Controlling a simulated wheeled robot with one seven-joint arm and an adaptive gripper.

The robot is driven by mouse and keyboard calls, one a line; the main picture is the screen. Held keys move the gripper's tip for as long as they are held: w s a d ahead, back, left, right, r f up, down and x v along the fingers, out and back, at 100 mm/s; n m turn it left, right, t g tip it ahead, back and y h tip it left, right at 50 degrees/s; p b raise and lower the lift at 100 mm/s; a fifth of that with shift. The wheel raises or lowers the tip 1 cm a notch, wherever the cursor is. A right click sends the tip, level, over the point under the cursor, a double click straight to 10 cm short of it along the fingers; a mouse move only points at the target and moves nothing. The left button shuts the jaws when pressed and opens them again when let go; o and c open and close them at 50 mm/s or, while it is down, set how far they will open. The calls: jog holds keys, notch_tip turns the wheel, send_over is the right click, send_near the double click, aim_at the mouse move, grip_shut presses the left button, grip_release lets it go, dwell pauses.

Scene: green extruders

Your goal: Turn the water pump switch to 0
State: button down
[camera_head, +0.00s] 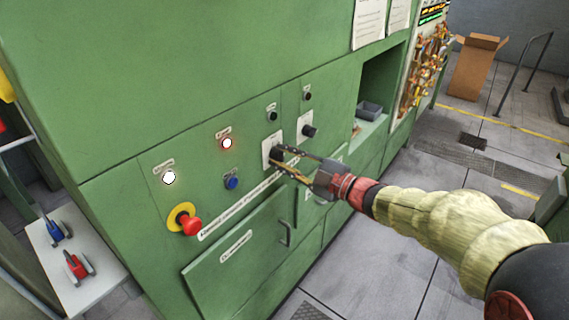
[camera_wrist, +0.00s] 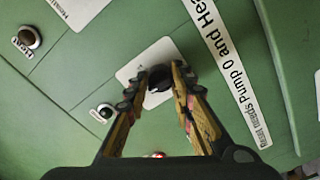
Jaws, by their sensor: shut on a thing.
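A black switch knob (camera_wrist: 160,78) sits on a white plate (camera_wrist: 130,72) on the green machine panel; the plate also shows in the head view (camera_head: 266,149). My gripper (camera_head: 276,158) is at this knob, with a finger on either side of it, and is shut on it. In the wrist view my gripper (camera_wrist: 167,80) has its fingertips against the knob's sides. The fingers hide part of the knob and plate. No label naming this switch is readable, and its turn position cannot be told.
A second black knob (camera_head: 309,131) stands on a white plate just right. A blue button (camera_head: 232,183), a red emergency stop (camera_head: 189,225) and lit lamps (camera_head: 168,177) are to the left. A drawer handle (camera_head: 287,233) protrudes below. A recess with a grey tray (camera_head: 369,110) is at right.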

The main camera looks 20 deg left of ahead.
jog(key=shift+f+n, duration=0.15)
jog(key=shift+n, duration=0.25)
jog(key=c, duration=1.5)
grip_release()
jog(key=v, duration=1.2)
